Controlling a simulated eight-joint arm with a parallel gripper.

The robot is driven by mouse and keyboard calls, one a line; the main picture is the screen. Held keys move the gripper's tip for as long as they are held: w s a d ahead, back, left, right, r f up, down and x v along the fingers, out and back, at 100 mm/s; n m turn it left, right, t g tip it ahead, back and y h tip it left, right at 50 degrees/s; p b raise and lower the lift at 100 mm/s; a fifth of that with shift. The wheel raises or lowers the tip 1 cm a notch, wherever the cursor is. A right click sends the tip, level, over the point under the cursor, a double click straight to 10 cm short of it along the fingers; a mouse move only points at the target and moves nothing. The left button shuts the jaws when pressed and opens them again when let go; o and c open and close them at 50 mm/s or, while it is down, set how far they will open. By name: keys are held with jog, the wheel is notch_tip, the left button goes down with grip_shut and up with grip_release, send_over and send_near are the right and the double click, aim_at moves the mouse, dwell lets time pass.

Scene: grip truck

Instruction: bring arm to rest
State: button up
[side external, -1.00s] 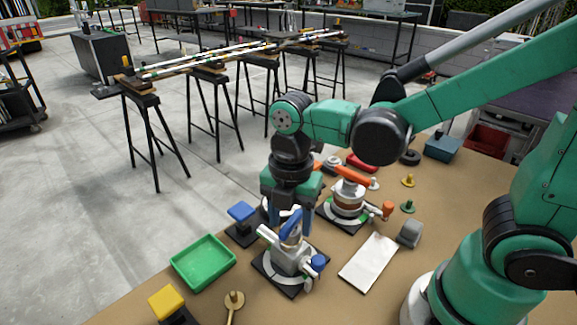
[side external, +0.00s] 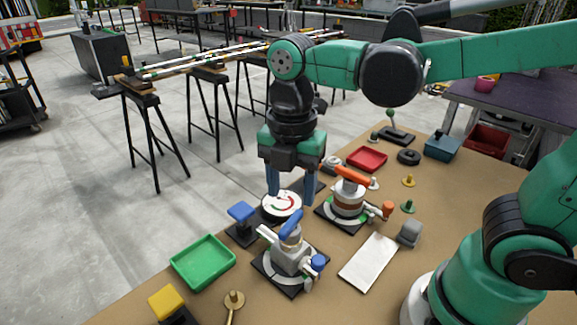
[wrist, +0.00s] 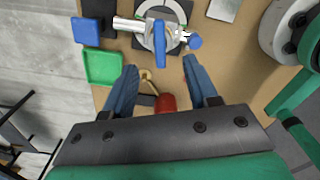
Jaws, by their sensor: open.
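My gripper (side external: 291,190) hangs with its fingers pointing down above the table, open and with nothing between its blue fingers. In the wrist view my gripper (wrist: 163,88) shows both fingers spread apart. Below and in front of it stands a device with a blue lever and a grey-white body (side external: 291,258) on a dark square base. The device's blue lever (wrist: 160,45) also shows at the top of the wrist view. The fingers are apart from it.
The brown table (side external: 365,300) holds a green tray (side external: 203,262), a blue-topped block (side external: 241,212), a round dial (side external: 282,206), an orange-handled device (side external: 350,192), a white plate (side external: 368,262) and a red tray (side external: 367,158). The air above the table front is clear.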

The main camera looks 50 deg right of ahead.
jog(key=shift+d+m+t, duration=0.25)
jog(key=shift+m+t, duration=0.05)
jog(key=shift+m, duration=0.5)
jog(key=d+m+t, duration=0.6)
jog(key=m, duration=1.4)
jog(key=shift+w+f+m+t, duration=0.3)
jog(key=shift+w+f, duration=0.05)
